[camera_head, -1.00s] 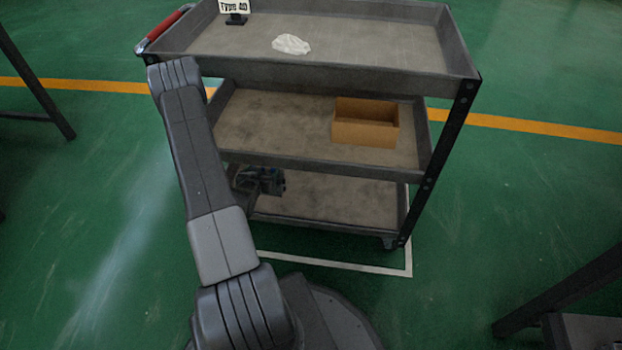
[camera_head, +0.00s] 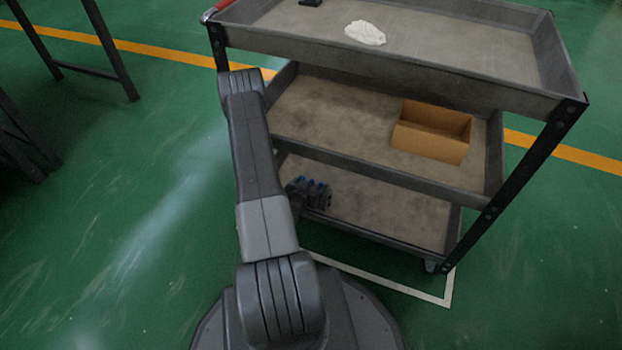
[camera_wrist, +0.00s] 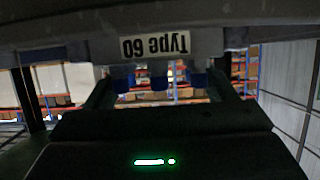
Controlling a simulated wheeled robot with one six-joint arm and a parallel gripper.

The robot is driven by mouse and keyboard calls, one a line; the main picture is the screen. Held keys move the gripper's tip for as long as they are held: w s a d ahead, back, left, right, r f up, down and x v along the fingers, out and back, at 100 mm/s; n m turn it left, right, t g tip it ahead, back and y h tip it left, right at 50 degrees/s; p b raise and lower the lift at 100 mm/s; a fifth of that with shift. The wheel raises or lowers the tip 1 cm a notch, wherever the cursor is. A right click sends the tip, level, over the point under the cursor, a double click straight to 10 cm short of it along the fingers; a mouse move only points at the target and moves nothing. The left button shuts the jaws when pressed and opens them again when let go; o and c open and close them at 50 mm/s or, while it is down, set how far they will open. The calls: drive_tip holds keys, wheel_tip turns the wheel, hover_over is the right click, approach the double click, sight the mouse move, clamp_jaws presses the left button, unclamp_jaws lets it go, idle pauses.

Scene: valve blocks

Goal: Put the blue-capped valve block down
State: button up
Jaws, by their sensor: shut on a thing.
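The blue-capped valve block (camera_head: 314,193) is a dark block with blue caps at the left end of the cart's lowest shelf (camera_head: 385,205), partly behind my arm. I cannot tell whether it touches that shelf. In the wrist view, its blue caps (camera_wrist: 160,83) show between the two fingers of my gripper (camera_wrist: 162,88), which is shut on the block. The block's body is mostly dark there. In the head view, my arm hides most of the gripper.
The grey three-tier cart has a cardboard box (camera_head: 432,131) on its middle shelf and a crumpled white cloth (camera_head: 365,33) on top. An upside-down "Type 60" label (camera_wrist: 157,46) shows close by in the wrist view. The right of the lowest shelf is clear.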

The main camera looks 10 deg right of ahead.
idle(0.3)
drive_tip(key=o, duration=2)
drive_tip(key=shift+o, duration=0.2)
drive_tip(key=shift+r, duration=0.15)
drive_tip(key=shift+s+a+r, duration=0.15)
drive_tip(key=shift+s+a, duration=0.05)
drive_tip(key=shift+s, duration=0.05)
drive_tip(key=p+v, duration=0.3)
drive_tip(key=v, duration=0.8)
drive_tip(key=shift+s, duration=0.15)
drive_tip(key=shift+a, duration=0.1)
